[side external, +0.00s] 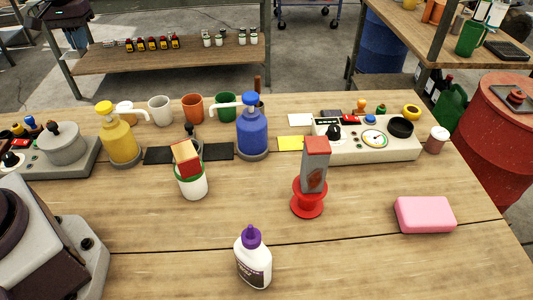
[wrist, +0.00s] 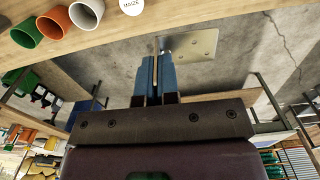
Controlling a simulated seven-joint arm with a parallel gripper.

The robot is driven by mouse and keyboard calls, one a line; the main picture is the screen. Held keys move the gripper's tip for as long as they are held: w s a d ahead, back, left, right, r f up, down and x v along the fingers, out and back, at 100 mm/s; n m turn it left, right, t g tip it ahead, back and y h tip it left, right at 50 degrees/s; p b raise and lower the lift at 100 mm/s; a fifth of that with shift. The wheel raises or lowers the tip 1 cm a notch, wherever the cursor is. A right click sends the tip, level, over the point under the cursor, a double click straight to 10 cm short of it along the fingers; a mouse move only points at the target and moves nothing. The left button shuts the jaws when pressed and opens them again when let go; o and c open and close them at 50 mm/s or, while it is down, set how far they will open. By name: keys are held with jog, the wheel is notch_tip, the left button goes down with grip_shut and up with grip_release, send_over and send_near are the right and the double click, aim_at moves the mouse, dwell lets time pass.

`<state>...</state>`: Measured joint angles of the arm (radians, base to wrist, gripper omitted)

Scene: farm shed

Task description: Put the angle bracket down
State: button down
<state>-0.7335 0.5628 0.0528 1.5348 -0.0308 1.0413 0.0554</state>
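In the wrist view, the angle bracket (wrist: 196,44) is a pale metal piece with a flat plate that has small holes. Its other leg shows edge-on as a thin strip between the two blue fingers of my gripper (wrist: 157,62). The fingers are closed on that strip, and the plate sticks out beyond the fingertips to the right. Concrete floor shows far behind it. Neither the bracket nor my gripper's fingers can be made out in the side external view.
The wooden table (side external: 345,255) holds a glue bottle (side external: 254,262), a pink block (side external: 425,214), a red stand with a grey block (side external: 313,170), a white cup with blocks (side external: 192,185), a blue pump bottle (side external: 252,132) and a yellow one (side external: 118,140). Bare wood lies between them at the front.

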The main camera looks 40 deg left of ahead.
jog(key=w+d+m, duration=1.2)
jog(key=w+d, duration=0.3)
jog(key=d, duration=0.4)
jog(key=w+d+m, duration=0.2)
jog(key=d+m, duration=0.3)
jog(key=d, duration=0.6)
jog(key=w+d+m, duration=0.2)
jog(key=d+m, duration=0.3)
jog(key=d, duration=0.7)
jog(key=s+d+m, duration=0.4)
jog(key=d, duration=0.5)
jog(key=s+d+m, duration=0.3)
jog(key=d+m, duration=0.2)
jog(key=d, duration=0.5)
jog(key=s+d+m, duration=0.4)
jog(key=d, duration=0.5)
jog(key=f, duration=1.6)
jog(key=shift+d+f, duration=0.25)
jog(key=shift+f, duration=2.4)
jog(key=shift+f, duration=0.1)
